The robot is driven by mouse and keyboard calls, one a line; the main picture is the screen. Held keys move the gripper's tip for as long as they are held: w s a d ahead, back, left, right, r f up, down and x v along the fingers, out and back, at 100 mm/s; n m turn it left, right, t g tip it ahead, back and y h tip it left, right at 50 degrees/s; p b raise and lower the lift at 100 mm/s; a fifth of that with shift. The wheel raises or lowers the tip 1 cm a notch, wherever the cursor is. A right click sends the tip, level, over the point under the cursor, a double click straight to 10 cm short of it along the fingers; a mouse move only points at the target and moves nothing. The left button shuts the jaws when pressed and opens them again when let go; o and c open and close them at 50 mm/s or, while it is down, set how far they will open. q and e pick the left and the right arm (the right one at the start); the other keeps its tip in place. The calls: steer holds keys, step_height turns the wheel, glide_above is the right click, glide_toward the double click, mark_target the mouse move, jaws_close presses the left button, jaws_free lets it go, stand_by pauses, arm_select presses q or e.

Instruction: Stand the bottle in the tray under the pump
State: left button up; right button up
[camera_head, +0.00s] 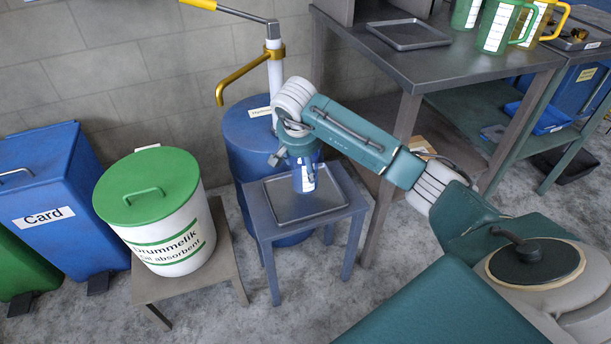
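The tray lies on a small blue-grey table (265,228). The pump (275,70) has a white column, a yellow spout (222,95) and a yellow-ended handle. The spout hangs left of and behind the bottle. My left gripper is not in view.
The pump stands on a blue drum (248,135) behind the small table. A white bin with a green lid (148,185) stands to the left, beside a blue Card bin (45,190). A workbench (470,68) with another tray (408,35) and jugs (497,27) is at the right.

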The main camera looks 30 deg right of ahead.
mark_target(303, 161)
step_height(303, 161, down, 5)
steer(key=shift+r+b, duration=0.2)
steer(key=shift+b, duration=0.15)
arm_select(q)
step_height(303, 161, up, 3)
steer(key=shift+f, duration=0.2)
arm_select(e)
steer(key=o, duration=1.2)
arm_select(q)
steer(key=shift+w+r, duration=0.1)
arm_select(e)
steer(key=p+v, duration=0.2)
steer(key=v, duration=0.9)
steer(key=shift+r, duration=0.2)
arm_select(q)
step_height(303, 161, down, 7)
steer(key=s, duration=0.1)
arm_select(e)
steer(key=shift+s+a+r, duration=0.1)
steer(key=shift+s+r, duration=0.1)
steer(key=shift+r, duration=0.1)
